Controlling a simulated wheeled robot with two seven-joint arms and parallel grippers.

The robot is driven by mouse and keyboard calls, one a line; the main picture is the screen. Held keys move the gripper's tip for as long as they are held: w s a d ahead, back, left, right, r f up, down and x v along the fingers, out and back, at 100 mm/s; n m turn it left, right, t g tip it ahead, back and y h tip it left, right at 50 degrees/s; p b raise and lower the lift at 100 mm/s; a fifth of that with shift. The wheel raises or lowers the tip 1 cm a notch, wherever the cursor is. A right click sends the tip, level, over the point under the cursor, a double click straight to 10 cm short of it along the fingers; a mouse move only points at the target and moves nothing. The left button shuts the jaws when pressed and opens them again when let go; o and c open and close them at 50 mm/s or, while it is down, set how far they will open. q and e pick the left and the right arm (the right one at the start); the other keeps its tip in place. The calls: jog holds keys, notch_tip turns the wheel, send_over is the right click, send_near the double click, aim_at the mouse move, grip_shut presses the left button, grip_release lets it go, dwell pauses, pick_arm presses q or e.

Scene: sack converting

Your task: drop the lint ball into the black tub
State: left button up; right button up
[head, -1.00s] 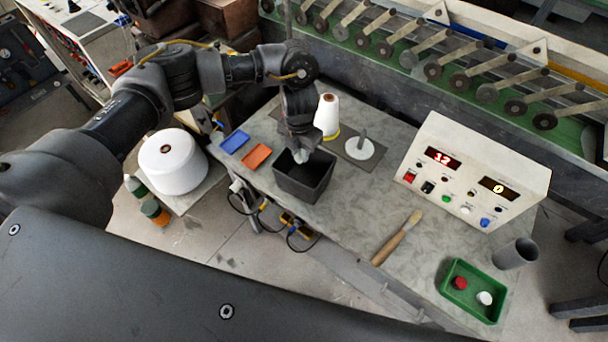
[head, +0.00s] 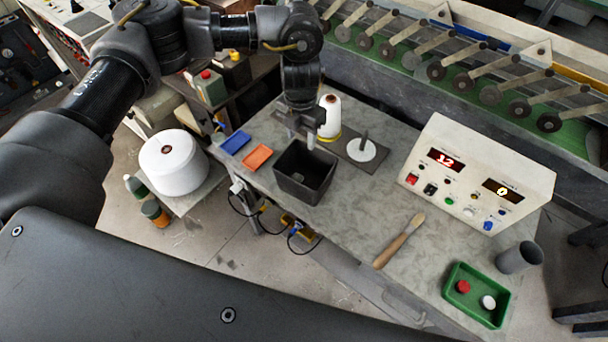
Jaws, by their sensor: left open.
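The black tub (head: 304,190) stands upright on the grey table, its dark inside partly in view from above. My left gripper (head: 301,139) points down, open, above the tub's far edge, with its fingers apart. I make out nothing between the fingers. My right gripper is not in view.
A white thread cone (head: 330,117) and a plate with a white disc and peg (head: 361,150) stand close behind the tub.

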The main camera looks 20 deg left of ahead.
pick_arm(q)
jog(key=shift+r, duration=1.9)
